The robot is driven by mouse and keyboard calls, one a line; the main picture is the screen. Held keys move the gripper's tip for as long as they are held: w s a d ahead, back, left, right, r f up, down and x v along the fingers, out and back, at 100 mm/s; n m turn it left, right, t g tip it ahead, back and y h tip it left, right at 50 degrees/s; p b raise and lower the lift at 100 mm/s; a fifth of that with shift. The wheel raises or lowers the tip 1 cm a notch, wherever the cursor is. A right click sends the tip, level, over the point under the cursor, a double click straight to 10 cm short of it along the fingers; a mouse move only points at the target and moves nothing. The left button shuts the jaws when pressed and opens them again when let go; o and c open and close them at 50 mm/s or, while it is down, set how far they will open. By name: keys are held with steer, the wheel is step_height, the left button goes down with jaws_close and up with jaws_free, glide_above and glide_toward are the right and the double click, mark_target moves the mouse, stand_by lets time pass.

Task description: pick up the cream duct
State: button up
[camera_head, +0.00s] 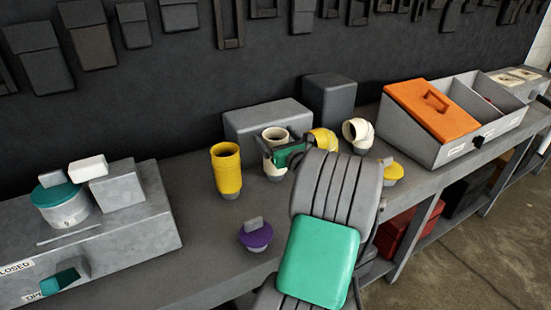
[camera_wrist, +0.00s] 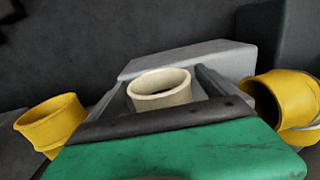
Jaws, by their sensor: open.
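The cream duct (camera_head: 275,136) is a short upright tube with an open top on the bench, in front of a grey block. In the wrist view the cream duct (camera_wrist: 160,92) shows its round rim between the two dark fingers of my gripper (camera_wrist: 162,85). My gripper (camera_head: 276,148) is open, with a finger at each side of the duct; I cannot tell whether either touches it. The green palm and dark bar hide the duct's lower part in the wrist view. A cream elbow (camera_head: 358,132) lies farther right.
A yellow duct (camera_head: 227,169) stands left of the cream duct, and a yellow elbow (camera_head: 323,139) is close on its right. A grey block (camera_head: 251,119) is behind. A purple-topped piece (camera_head: 256,237) is in front. An orange-lidded box (camera_head: 432,108) stands right.

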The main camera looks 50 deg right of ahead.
steer(key=shift+c, duration=0.5)
steer(key=c, duration=1.9)
jaws_close()
steer(key=shift+r, duration=0.1)
